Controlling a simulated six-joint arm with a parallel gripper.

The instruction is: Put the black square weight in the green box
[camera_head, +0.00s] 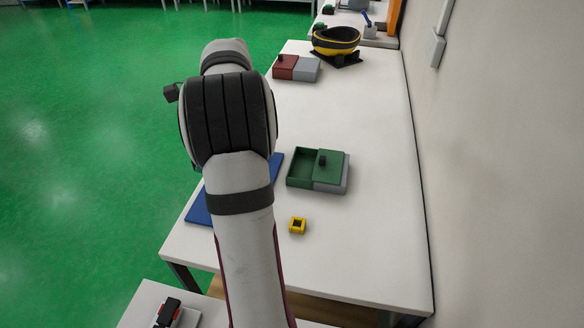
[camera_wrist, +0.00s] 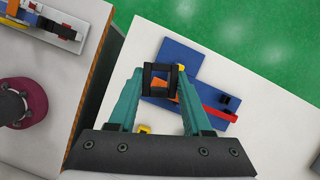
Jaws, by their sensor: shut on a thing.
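My gripper (camera_wrist: 160,84) shows in the wrist view with its teal fingers shut on the black square weight (camera_wrist: 147,79), a hollow square frame held between the tips. Both sit over the blue mat (camera_wrist: 178,52) in that view; the gap below the weight is hard to judge. In the head view my arm hides the gripper and the weight. The green box (camera_head: 291,181) stands on the white table, right of my arm. Its left part is open and looks empty; its green lid (camera_head: 332,165), with a black knob, sits over the right part.
A yellow square piece (camera_head: 298,226) lies in front of the box. Orange, red (camera_wrist: 217,113) and black pieces lie on or beside the mat in the wrist view. A red and grey box (camera_head: 285,67) and a yellow-black round holder (camera_head: 336,41) stand farther back. The table between is clear.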

